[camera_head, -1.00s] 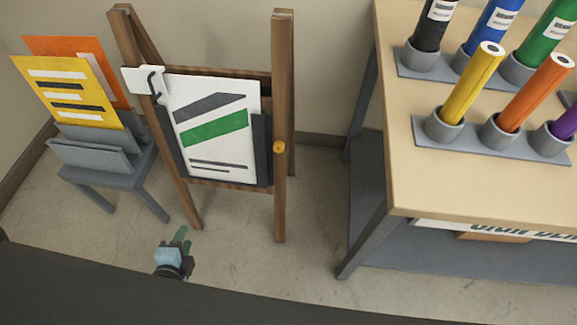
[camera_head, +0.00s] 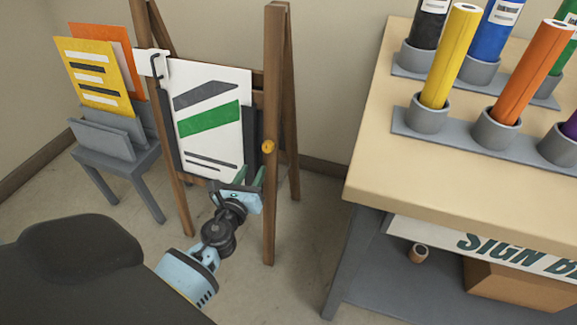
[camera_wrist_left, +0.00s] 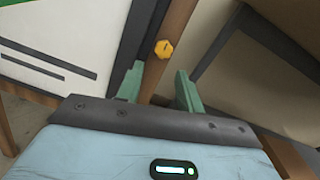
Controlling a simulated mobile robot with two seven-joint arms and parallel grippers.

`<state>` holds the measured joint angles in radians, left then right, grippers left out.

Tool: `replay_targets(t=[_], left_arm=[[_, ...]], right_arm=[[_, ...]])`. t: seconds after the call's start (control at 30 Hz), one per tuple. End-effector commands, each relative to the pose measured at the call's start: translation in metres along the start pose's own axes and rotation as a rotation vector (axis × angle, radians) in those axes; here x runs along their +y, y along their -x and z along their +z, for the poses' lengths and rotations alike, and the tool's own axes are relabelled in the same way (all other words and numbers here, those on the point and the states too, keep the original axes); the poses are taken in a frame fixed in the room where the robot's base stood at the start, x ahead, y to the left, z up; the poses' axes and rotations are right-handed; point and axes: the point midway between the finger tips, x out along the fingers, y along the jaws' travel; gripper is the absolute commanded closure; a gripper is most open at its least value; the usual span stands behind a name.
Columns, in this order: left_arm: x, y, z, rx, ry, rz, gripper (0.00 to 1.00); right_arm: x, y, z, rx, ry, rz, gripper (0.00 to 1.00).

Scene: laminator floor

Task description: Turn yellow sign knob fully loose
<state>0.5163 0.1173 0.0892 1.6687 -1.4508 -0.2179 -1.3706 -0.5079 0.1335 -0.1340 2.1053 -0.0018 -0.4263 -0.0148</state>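The yellow knob (camera_head: 268,146) sits on the right wooden post of the sign stand (camera_head: 272,215), beside the white sign with a green stripe (camera_head: 213,125). My left gripper (camera_head: 239,178) is in front of the lower right part of the sign, below and left of the knob. In the left wrist view the knob (camera_wrist_left: 164,49) shows beyond the two green fingertips (camera_wrist_left: 159,85), which stand apart with nothing between them. The knob has a dark line on its face. The fingers do not touch it. My right gripper is not in view.
A grey rack (camera_head: 108,140) with yellow and orange sheets stands at the left. A workbench (camera_head: 370,180) with coloured rolls in grey holders fills the right. A cardboard box (camera_head: 520,290) is on its lower shelf. Floor shows between stand and bench.

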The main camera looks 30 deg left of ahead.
Motion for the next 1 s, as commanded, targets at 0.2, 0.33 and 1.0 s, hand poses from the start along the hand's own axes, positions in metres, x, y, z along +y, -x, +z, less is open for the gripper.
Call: replay_targets(t=[0.2,0.33,1.0], left_arm=[[0.000,-0.006,0.003,-0.016,-0.046,0.000,0.63],[0.000,-0.009,0.003,-0.017,-0.043,-0.001,0.63],[0.000,-0.082,0.003,-0.015,-0.041,0.000,0.63]], right_arm=[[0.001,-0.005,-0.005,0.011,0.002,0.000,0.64],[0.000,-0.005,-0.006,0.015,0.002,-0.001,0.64],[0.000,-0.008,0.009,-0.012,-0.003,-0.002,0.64]])
